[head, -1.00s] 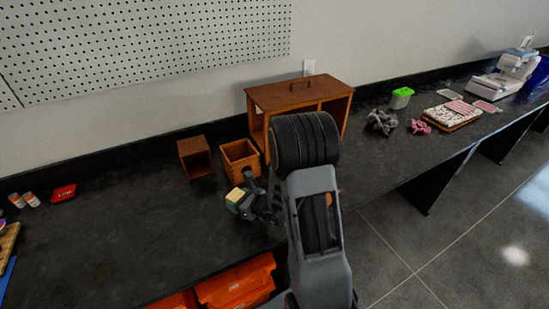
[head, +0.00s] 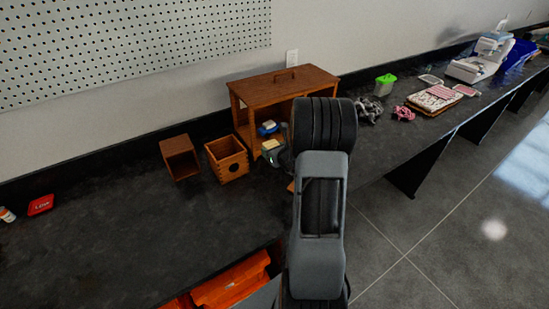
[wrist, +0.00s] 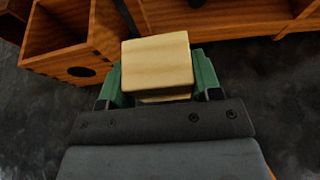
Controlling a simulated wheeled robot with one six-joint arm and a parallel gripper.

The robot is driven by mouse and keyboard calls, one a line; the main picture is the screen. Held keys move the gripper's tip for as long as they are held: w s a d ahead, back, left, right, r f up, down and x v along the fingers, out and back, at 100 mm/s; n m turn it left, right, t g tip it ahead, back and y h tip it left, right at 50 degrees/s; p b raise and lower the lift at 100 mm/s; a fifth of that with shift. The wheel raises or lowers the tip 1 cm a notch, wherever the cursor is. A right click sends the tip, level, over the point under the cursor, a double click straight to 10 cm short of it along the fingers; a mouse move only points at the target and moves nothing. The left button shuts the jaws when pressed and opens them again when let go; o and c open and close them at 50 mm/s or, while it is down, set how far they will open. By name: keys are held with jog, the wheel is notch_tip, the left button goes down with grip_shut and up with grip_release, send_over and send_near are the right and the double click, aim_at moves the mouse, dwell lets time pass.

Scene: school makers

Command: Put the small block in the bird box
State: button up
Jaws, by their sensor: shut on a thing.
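The small block (wrist: 157,62) is pale wood and is pinched between the green fingers of my gripper (wrist: 155,88) in the wrist view. In the head view the block (head: 271,145) and my gripper (head: 272,154) are to the right of the bird box, apart from it. The bird box (head: 228,166) is a brown wooden box with an open top and a round dark hole in its front wall. In the wrist view the bird box (wrist: 80,60) is at the upper left, beside the gripper. My arm hides part of the counter.
A wooden cabinet (head: 283,88) with open shelves stands behind my gripper, with a blue item (head: 268,127) near it. Another open wooden box (head: 180,157) stands left of the bird box. The counter's left front (head: 130,230) is clear. Orange bins (head: 230,286) are below.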

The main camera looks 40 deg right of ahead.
jog(key=w+d+f, duration=0.1)
jog(key=w+f, duration=0.1)
jog(key=f, duration=0.1)
jog(key=d+f, duration=0.1)
jog(key=f, duration=0.1)
jog(key=shift+w+d, duration=0.35)
jog(key=shift+w, duration=0.05)
notch_tip(320, 180, down, 3)
jog(key=shift+w+d+r+p, duration=0.1)
jog(key=shift+w+d+p, duration=0.05)
jog(key=shift+p, duration=0.45)
jog(key=shift+f, duration=0.35)
jog(key=shift+f+b, duration=0.25)
jog(key=shift+b, duration=0.1)
jog(key=o, duration=0.9)
jog(key=shift+r, duration=0.1)
jog(key=shift+o, duration=0.2)
